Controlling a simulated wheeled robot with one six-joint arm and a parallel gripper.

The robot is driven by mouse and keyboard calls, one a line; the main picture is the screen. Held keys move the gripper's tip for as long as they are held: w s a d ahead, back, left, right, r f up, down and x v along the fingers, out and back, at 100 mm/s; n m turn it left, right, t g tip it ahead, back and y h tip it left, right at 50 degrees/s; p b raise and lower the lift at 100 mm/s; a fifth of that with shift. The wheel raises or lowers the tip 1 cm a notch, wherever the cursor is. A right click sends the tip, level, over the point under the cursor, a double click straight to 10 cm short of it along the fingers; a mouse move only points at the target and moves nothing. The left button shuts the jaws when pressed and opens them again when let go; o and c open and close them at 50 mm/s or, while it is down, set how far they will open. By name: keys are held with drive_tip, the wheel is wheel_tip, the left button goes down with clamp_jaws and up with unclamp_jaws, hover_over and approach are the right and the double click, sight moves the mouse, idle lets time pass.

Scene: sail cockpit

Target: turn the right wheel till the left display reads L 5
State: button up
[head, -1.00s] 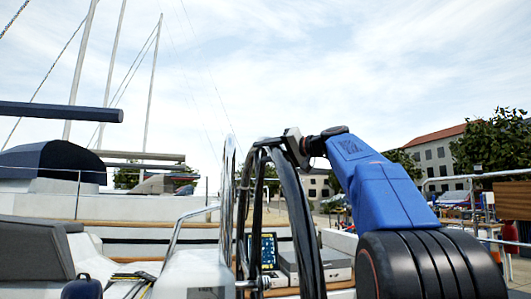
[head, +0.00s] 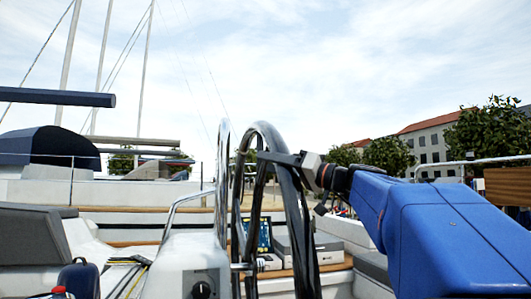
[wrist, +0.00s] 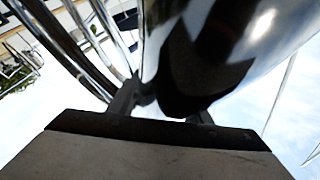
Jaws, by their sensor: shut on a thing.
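The right wheel (head: 297,215) is seen almost edge-on in the middle of the head view, with a dark, shiny rim. My gripper (head: 268,157) reaches in from the right and is shut on the rim near its top. In the wrist view my gripper (wrist: 160,106) has its fingers on either side of the dark, glossy rim (wrist: 185,75), which hides part of them. A small lit display (head: 264,236) shows behind the wheel, partly covered by the rim. Its reading is too small to make out, and I cannot tell whether it is the left display.
A steel rail (head: 222,180) stands close to the wheel's left, above a white pedestal (head: 185,262) with a black knob (head: 202,289). A grey cushion (head: 35,240) and a dark blue bag (head: 78,280) are at the left. Open sky lies above the wheel.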

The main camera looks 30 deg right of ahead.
drive_tip(key=s+a+f+n+y, duration=0.1)
drive_tip(key=s+f+n+y, duration=0.1)
drive_tip(key=s+f, duration=0.4)
drive_tip(key=s+a+f+n+t+y, duration=0.1)
drive_tip(key=s+a+f+n+y, duration=0.1)
drive_tip(key=s+f, duration=0.4)
drive_tip(key=shift+a+f+n, duration=0.3)
drive_tip(key=shift+f, duration=2.45)
drive_tip(key=o, duration=1.2)
drive_tip(key=shift+c, duration=0.2)
drive_tip(key=shift+o, duration=1.3)
drive_tip(key=shift+s+a, duration=0.1)
drive_tip(key=shift+s, duration=0.05)
drive_tip(key=shift+f, duration=0.1)
